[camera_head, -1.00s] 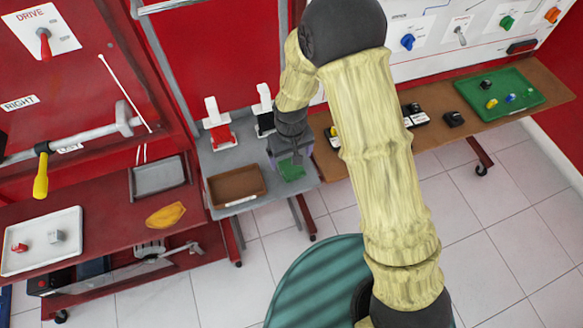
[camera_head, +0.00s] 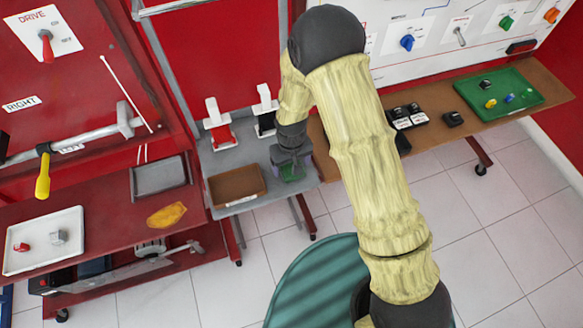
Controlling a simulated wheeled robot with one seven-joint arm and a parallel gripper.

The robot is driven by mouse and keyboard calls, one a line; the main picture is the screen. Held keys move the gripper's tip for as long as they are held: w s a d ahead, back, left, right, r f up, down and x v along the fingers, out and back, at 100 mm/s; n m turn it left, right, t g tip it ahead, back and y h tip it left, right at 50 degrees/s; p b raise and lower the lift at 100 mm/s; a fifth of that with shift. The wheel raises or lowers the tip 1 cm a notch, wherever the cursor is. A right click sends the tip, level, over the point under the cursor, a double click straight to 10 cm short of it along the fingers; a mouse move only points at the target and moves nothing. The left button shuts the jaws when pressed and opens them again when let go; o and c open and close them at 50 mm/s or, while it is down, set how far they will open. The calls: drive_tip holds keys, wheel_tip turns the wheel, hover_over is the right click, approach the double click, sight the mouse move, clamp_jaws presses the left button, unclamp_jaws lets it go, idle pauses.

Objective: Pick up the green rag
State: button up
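The green rag (camera_head: 291,172) lies on the grey table (camera_head: 243,157), near its front right edge. It is small in the picture and partly covered by my gripper. My gripper (camera_head: 291,169) points down right over the rag, with a finger to either side of the visible green. Its fingers look apart. I cannot tell whether they touch the rag or the table.
A brown tray (camera_head: 236,183) stands just left of my gripper. Red-and-white (camera_head: 218,124) and black-and-white (camera_head: 265,110) clamp-like items stand behind. An orange rag (camera_head: 166,215) lies on the red bench at left. A green tray (camera_head: 513,83) with small coloured parts is far right.

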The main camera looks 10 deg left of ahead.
sight(291, 166)
drive_tip(key=c, duration=0.7)
drive_tip(key=shift+r, duration=0.1)
drive_tip(key=shift+c, duration=0.2)
wheel_tip(291, 166, up, 10)
